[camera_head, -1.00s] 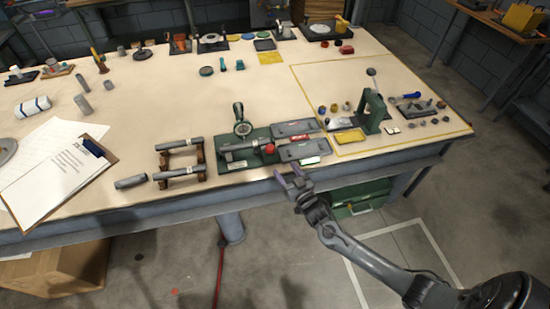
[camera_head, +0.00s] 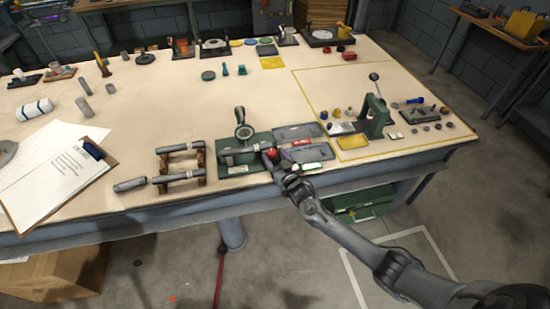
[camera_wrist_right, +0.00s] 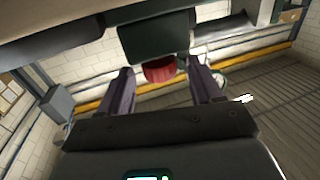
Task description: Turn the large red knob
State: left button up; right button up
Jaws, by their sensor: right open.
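The large red knob (camera_head: 270,154) is at the right end of the green-based fixture (camera_head: 238,170) on the bench, close to the front edge. It is partly covered by my right gripper (camera_head: 273,162). In the right wrist view the red knob (camera_wrist_right: 160,70) hangs under a dark green block, between and a little beyond the two purplish fingers of my right gripper (camera_wrist_right: 160,88). The fingers are apart, with a gap on each side of the knob. My left gripper is in neither view.
Grey trays (camera_head: 297,131) lie right of the fixture. Grey cylinders rest on a brown rack (camera_head: 180,165) to its left. A green press (camera_head: 376,115) stands at the right inside a yellow outline. A clipboard (camera_head: 62,165) lies at the left.

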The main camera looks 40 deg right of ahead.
jog(key=c, duration=1.1)
jog(key=shift+o, duration=0.2)
jog(key=shift+a+h, duration=0.15)
jog(key=shift+h, duration=0.15)
jog(key=shift+w+a+m+g+h, duration=0.1)
jog(key=shift+a+m+g+h, duration=0.1)
jog(key=shift+m+h, duration=0.4)
jog(key=shift+w+a+m+g+h, duration=0.1)
jog(key=shift+m+g+h, duration=0.1)
jog(key=shift+m+h, duration=0.35)
jog(key=shift+a+f+m+g+h+b, duration=0.15)
jog(key=shift+m+g+h+b, duration=0.35)
jog(key=shift+m+h+b, duration=0.55)
jog(key=m+g+h+b, duration=0.1)
jog(key=h, duration=0.1)
jog(key=m+g+h+b, duration=0.1)
jog(key=b, duration=0.1)
jog(key=shift+w+a+g+h, duration=0.2)
jog(key=shift+g+h, duration=0.1)
jog(key=shift+h, duration=0.1)
jog(key=shift+w+m+g+h+b, duration=0.1)
jog(key=shift+m+g+h+b, duration=0.65)
jog(key=shift+b, duration=0.3)
